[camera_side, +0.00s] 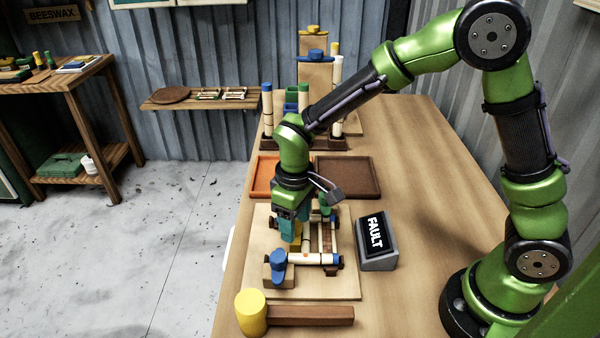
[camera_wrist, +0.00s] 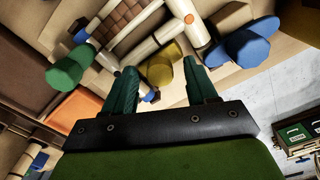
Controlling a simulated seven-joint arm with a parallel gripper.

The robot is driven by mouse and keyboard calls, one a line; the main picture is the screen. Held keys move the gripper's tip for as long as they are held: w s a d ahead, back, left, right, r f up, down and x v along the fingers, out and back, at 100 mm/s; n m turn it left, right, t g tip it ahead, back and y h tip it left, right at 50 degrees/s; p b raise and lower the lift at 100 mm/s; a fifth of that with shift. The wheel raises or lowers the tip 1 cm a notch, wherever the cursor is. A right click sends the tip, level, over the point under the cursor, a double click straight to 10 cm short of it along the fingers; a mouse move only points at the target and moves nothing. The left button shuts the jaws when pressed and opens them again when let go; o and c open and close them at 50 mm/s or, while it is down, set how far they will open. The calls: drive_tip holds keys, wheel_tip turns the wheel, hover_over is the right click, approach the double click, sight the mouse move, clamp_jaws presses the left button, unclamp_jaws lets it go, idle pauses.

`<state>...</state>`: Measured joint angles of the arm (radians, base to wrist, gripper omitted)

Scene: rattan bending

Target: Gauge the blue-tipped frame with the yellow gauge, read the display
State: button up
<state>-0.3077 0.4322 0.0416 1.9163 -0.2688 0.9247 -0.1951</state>
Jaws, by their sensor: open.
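The pale rattan frame (camera_side: 312,258) lies on a light board, with blue at its ends; in the wrist view its rods (camera_wrist: 155,42) and a brown woven panel (camera_wrist: 125,20) show. A yellow block (camera_wrist: 160,72), perhaps the gauge, stands between my fingers in the wrist view. My gripper (camera_wrist: 160,64) is open and points down over the frame; it also shows in the side view (camera_side: 291,238). I cannot tell whether the fingers touch the yellow block. The grey display (camera_side: 377,241) right of the board reads FAULT.
A blue clamp knob (camera_side: 278,264) and a green knob (camera_wrist: 66,72) flank the frame. A yellow-headed mallet (camera_side: 251,312) lies in front. Orange (camera_side: 266,177) and brown (camera_side: 348,177) trays and a rack of capped posts stand behind. The table's right side is clear.

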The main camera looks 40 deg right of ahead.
sight(300, 226)
wheel_tip(300, 226, up, 17)
idle(0.4)
drive_tip(key=s+d+r+m+t+y, duration=0.1)
drive_tip(key=s+d+m+t+y, duration=0.1)
drive_tip(key=s+d+m+t, duration=0.5)
drive_tip(key=s+d, duration=0.3)
drive_tip(key=s, duration=0.3)
drive_tip(key=shift+s+r+m, duration=0.3)
drive_tip(key=shift+s+r, duration=0.05)
